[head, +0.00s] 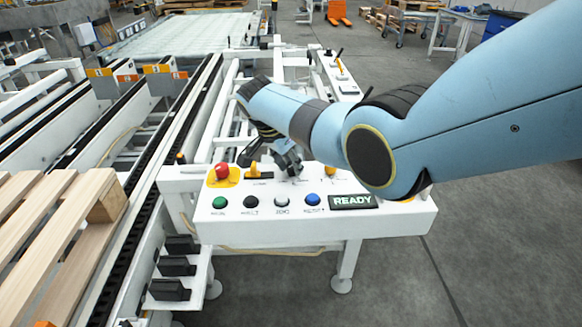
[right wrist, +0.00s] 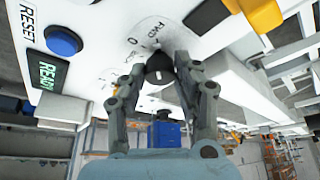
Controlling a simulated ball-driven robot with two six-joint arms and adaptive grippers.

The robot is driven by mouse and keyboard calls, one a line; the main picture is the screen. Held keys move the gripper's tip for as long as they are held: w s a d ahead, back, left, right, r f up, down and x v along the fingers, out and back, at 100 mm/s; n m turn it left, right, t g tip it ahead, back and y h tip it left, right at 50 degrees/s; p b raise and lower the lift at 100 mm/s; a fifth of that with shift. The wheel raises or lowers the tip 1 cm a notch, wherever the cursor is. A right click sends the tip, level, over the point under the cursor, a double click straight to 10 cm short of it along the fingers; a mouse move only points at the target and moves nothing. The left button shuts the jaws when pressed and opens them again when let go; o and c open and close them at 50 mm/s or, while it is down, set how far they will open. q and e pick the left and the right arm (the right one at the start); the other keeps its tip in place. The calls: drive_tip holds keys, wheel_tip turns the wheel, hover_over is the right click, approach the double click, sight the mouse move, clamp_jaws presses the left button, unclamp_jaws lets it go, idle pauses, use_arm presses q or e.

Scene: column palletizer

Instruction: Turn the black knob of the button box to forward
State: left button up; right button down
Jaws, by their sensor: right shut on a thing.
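The white button box (head: 230,230) stands in front of me in the head view. My right gripper (head: 288,165) reaches down to the rear of its panel, and its fingers hide the knob there. In the right wrist view, the black knob (right wrist: 158,64) sits between the fingertips of my right gripper (right wrist: 159,70), which are shut on it. FWD and 0 marks show on the panel beside the knob. I cannot tell exactly which mark the knob points to. My left gripper is not in view.
A red mushroom button (head: 221,171) sits left on the panel. Green, black, white and blue buttons line the front, beside a READY display (head: 353,202). A pallet (head: 60,225) and conveyor rails lie to the left. Open floor (head: 510,230) lies to the right.

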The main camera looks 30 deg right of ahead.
drive_tip(key=shift+m, duration=0.3)
drive_tip(key=c, duration=1)
unclamp_jaws()
drive_tip(key=v, duration=1.2)
drive_tip(key=shift+w, duration=0.2)
